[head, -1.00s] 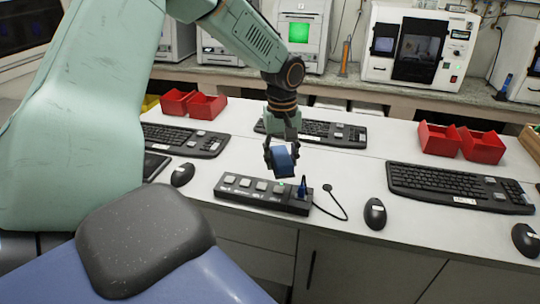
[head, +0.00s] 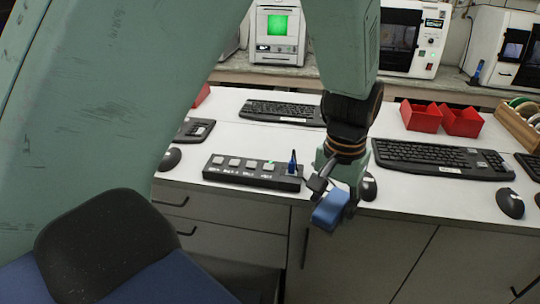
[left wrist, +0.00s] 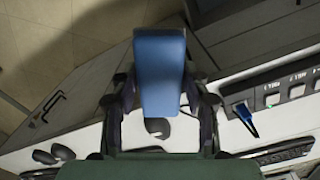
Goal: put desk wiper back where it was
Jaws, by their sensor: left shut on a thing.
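The desk wiper is a blue block (head: 331,207) in my left gripper (head: 338,200). The gripper is shut on it and holds it in front of the desk's front edge, above the drawer fronts. In the left wrist view the wiper (left wrist: 160,75) sits between the two dark fingers of the gripper (left wrist: 160,95), with its long side pointing away from the wrist. My right gripper is not in view.
A black button panel (head: 250,175) with a small blue upright piece lies left of the gripper on the white desk. A mouse (head: 368,187) is just behind the gripper. Keyboards (head: 440,160), red bins (head: 421,116) and a wooden rack (head: 516,128) stand farther back.

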